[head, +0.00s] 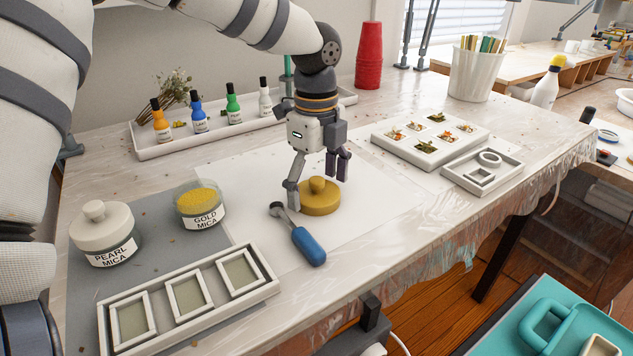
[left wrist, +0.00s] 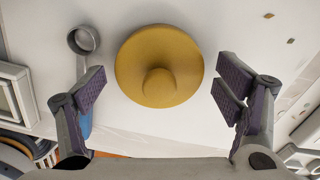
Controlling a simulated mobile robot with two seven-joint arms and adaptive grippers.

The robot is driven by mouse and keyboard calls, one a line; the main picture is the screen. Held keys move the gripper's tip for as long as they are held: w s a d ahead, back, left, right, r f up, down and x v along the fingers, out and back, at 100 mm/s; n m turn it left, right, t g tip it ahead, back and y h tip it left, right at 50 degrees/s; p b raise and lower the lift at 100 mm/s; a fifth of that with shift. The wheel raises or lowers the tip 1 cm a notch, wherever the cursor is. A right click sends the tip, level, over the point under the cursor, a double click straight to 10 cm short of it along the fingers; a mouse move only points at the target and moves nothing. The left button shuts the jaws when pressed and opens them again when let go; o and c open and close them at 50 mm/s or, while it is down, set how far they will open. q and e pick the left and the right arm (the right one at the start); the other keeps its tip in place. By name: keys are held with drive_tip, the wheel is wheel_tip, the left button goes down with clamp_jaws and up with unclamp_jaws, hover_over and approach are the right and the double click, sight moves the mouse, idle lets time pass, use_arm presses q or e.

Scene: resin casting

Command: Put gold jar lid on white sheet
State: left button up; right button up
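The gold jar lid (head: 321,200), a round disc with a knob, lies knob-up on the white sheet (head: 375,215). It also shows in the left wrist view (left wrist: 140,62). My left gripper (head: 318,188) is open and empty just above the lid, pointing down. In the left wrist view its fingers (left wrist: 160,92) stand apart on either side of the knob, with gaps to the lid. The gold mica jar (head: 202,207) stands lidless on the grey mat to the left, gold powder showing. Part of what looks like my right gripper shows at the bottom edge; its fingers cannot be made out.
A blue-handled scoop (head: 308,247) lies close beside the lid. The lidded pearl mica jar (head: 104,238) and a three-frame mould tray (head: 190,302) are at left. A bottle tray (head: 160,151) is behind; flower moulds (head: 430,138) are at right. The sheet's right part is clear.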

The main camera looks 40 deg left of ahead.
sight(316, 179)
use_arm(q)
wheel_tip(316, 179, up, 12)
drive_tip(key=shift+r, duration=0.2)
idle(0.4)
drive_tip(key=shift+f, duration=0.1)
